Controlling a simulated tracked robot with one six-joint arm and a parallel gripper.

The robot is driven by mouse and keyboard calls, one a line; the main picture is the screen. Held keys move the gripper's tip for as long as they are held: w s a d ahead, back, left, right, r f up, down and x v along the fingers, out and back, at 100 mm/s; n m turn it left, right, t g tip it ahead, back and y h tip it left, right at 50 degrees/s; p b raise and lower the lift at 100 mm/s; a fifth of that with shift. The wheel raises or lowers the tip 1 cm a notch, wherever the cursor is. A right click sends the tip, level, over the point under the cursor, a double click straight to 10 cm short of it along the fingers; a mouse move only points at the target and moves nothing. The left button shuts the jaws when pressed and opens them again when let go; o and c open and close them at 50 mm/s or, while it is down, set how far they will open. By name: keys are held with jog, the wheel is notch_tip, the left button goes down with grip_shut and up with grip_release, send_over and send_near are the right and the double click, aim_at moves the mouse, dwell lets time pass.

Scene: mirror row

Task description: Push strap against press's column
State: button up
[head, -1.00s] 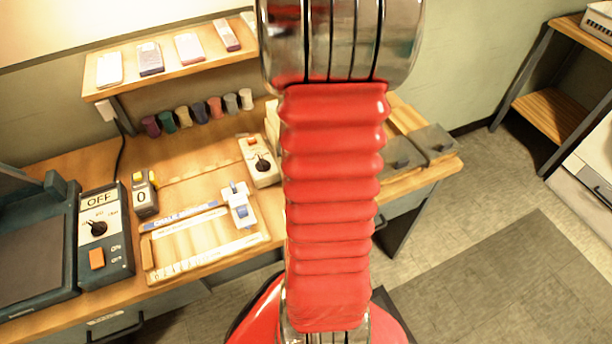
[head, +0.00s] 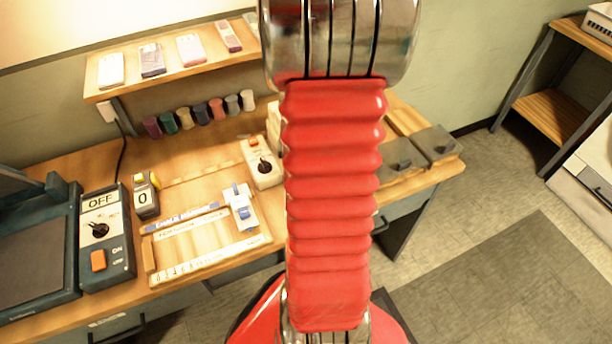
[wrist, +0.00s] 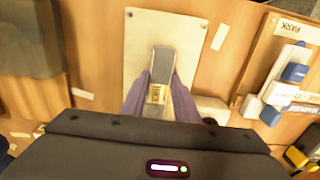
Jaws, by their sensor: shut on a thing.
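My gripper (wrist: 158,90) shows in the wrist view, with its two purple-grey fingers close around a narrow grey bar with a brass-coloured piece (wrist: 157,95). I cannot tell whether this bar is the strap or part of the press. Its far end lies over a pale plate (wrist: 192,28) with a small dark hole near its corner. No separate column can be made out, so I cannot tell whether the strap touches it. In the head view my red arm hides the gripper and this part of the bench.
A wooden board with a white and blue slider (head: 240,207) lies beside the plate; the slider also shows in the wrist view (wrist: 282,88). A control box marked OFF (head: 104,240), a counter (head: 145,197) and dark blocks (head: 435,146) stand on the bench. Spools (head: 200,113) line the back.

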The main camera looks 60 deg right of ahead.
jog(key=shift+w+d, duration=0.45)
jog(key=shift+w, duration=0.1)
jog(key=o, duration=1.1)
jog(key=shift+o, duration=0.2)
jog(key=shift+r, duration=0.1)
notch_tip(320, 180, up, 14)
jog(key=shift+f, duration=0.25)
